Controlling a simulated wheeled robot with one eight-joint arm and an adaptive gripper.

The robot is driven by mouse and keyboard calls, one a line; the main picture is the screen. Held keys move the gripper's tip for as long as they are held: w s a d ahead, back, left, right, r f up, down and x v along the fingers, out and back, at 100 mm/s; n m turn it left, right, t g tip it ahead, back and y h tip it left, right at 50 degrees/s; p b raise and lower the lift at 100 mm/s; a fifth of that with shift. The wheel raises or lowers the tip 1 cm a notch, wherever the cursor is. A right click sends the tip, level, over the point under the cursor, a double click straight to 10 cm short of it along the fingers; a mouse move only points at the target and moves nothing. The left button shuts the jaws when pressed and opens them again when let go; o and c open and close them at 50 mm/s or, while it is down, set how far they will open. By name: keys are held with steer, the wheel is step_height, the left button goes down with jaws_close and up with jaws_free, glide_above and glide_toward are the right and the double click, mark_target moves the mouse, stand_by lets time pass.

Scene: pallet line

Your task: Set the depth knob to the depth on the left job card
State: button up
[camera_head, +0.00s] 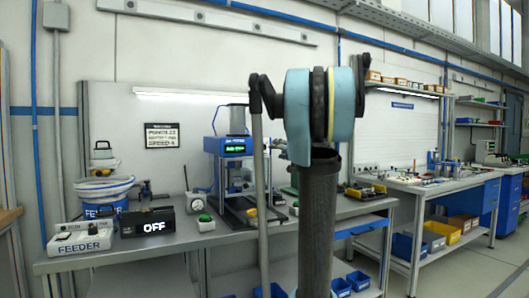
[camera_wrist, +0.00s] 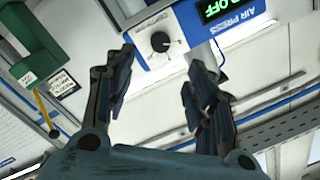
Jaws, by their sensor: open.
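In the wrist view a small round black knob (camera_wrist: 160,42) sits on a white plate on the blue AIR PRESS panel. A green-lit display beside it ends in "OFF". My gripper (camera_wrist: 159,58) is open and empty, one finger to each side below the knob in the picture. The fingers look apart from the knob; the exact gap is unclear. In the head view the blue press (camera_head: 231,147) stands on the bench, and my arm hides the gripper. A job card (camera_head: 161,136) hangs on the wall left of the press; its small lines are not clearly readable.
The grey bench (camera_head: 105,257) also holds a FEEDER box (camera_head: 79,239), a black box reading OFF (camera_head: 147,222) and a blue-and-white bucket (camera_head: 104,194). A green machine part (camera_wrist: 30,45) with labels is at the wrist view's left. A second bench (camera_head: 417,186) stands right.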

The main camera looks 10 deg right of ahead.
mark_target(263, 147)
steer(key=x, duration=1.3)
steer(key=shift+s, duration=0.1)
steer(key=c, duration=1.1)
